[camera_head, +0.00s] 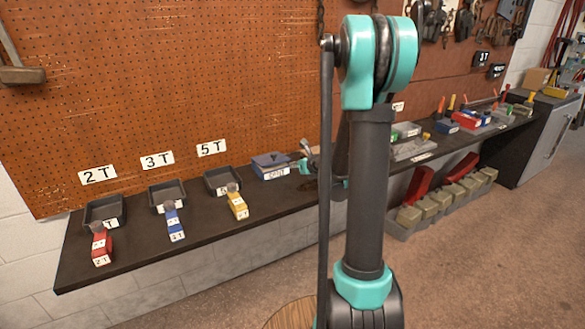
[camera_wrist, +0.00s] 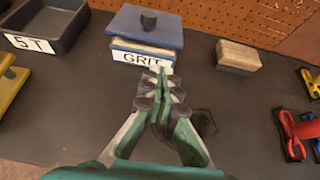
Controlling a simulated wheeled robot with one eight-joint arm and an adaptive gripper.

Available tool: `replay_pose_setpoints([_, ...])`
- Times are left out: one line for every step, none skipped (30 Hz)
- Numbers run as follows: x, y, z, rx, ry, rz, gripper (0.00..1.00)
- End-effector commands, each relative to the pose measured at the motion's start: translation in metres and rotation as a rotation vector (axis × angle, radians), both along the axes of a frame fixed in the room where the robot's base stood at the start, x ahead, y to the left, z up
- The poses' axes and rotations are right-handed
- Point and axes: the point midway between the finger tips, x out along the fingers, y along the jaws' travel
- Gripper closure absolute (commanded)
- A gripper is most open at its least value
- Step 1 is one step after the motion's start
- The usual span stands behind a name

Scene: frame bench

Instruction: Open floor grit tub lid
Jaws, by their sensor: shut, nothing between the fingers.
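The grit tub (camera_head: 273,173) stands on the dark bench, right of the 5T tray. In the wrist view the tub (camera_wrist: 165,52) shows a pale body and a white GRIT label facing me. Its blue-grey lid (camera_wrist: 180,35) lies on top, with a dark knob (camera_wrist: 149,19) in the middle; the lid (camera_head: 265,161) also shows in the head view. My gripper (camera_wrist: 160,82) is shut and empty just in front of the label. Its tips overlap the label's lower edge in the picture; I cannot tell whether they touch.
Trays marked 2T, 3T and 5T (camera_head: 222,181) stand to the left, with red, blue and yellow tagged pieces before them. A wooden block (camera_wrist: 238,55) lies right of the tub, and red-handled clamps (camera_wrist: 298,130) further right. Pegboard (camera_head: 200,80) rises behind.

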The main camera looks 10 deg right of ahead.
Motion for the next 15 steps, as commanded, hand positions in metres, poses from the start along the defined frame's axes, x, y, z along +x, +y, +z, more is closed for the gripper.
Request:
replay_pose_setpoints([0.005, 0.002, -0.003, -0.002, 0.001, 0.002, 1.00])
replay_pose_setpoints([0.008, 0.003, -0.004, -0.001, 0.001, 0.003, 1.00])
replay_pose_setpoints([0.012, 0.005, -0.007, -0.002, 0.000, 0.003, 1.00])
replay_pose_setpoints([0.016, 0.006, -0.009, -0.002, 0.000, 0.005, 1.00])
replay_pose_setpoints([0.020, 0.007, -0.011, -0.002, 0.000, 0.005, 1.00])
replay_pose_setpoints([0.025, 0.009, -0.015, -0.002, 0.000, 0.005, 1.00])
replay_pose_setpoints([0.030, 0.011, -0.017, -0.002, 0.000, 0.005, 1.00])
replay_pose_setpoints([0.033, 0.012, -0.019, -0.003, 0.000, 0.005, 1.00])
replay_pose_setpoints([0.039, 0.014, -0.023, -0.004, 0.000, 0.005, 1.00])
replay_pose_setpoints([0.043, 0.015, -0.025, -0.004, 0.000, 0.005, 1.00])
replay_pose_setpoints([0.047, 0.016, -0.027, -0.004, 0.000, 0.005, 1.00])
replay_pose_setpoints([0.052, 0.018, -0.030, -0.004, 0.000, 0.004, 1.00])
replay_pose_setpoints([0.055, 0.019, -0.032, -0.004, 0.000, 0.004, 1.00])
replay_pose_setpoints([0.059, 0.020, -0.034, -0.004, 0.001, 0.004, 1.00])
replay_pose_setpoints([0.063, 0.022, -0.036, -0.005, 0.001, 0.005, 1.00])
